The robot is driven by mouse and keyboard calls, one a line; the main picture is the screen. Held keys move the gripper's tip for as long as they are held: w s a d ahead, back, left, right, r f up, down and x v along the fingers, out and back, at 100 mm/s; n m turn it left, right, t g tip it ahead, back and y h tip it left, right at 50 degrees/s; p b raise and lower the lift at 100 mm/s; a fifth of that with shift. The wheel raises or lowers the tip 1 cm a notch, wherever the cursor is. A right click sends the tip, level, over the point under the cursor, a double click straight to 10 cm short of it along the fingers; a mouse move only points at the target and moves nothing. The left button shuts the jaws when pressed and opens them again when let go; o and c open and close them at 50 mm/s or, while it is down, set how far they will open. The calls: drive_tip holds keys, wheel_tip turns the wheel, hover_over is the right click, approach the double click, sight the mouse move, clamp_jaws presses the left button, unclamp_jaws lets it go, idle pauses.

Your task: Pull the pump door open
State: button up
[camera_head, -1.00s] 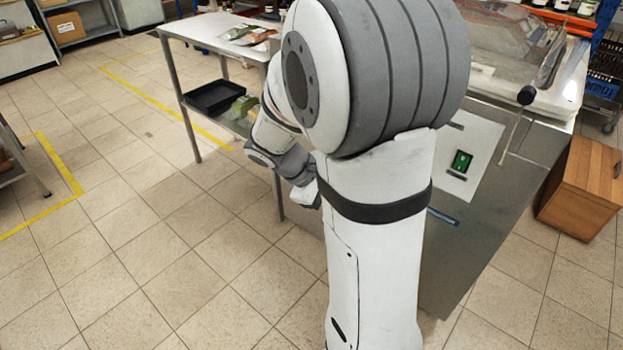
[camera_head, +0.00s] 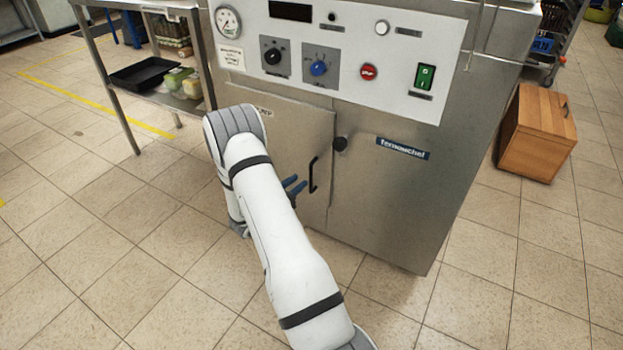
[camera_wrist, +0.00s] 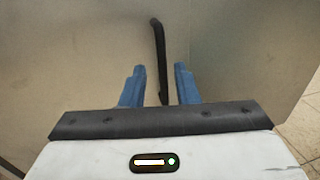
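The pump door (camera_head: 285,125) is a steel door low on the left of the machine front, and it looks shut. Its black bar handle (camera_head: 313,175) stands upright near the door's right edge. My gripper (camera_head: 295,187) is in front of the door, with its blue fingertips just left of the handle in the head view. In the wrist view, my gripper (camera_wrist: 158,82) is open, and the handle (camera_wrist: 160,55) shows between the two fingers, touching neither. I cannot tell how far the fingertips reach past the bar. My arm hides the door's lower left part.
The control panel (camera_head: 340,55) with gauge, dials and switches is above. A steel table (camera_head: 190,50) stands at left, and a wooden cabinet (camera_head: 538,133) at right. The tiled floor in front is clear.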

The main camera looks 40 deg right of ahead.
drive_tip(key=b, duration=0.2)
hover_over(311, 190)
drive_tip(key=shift+w+d, duration=0.2)
drive_tip(key=shift+w, duration=0.1)
drive_tip(key=shift+c, duration=0.3)
clamp_jaws()
drive_tip(key=shift+r, duration=0.1)
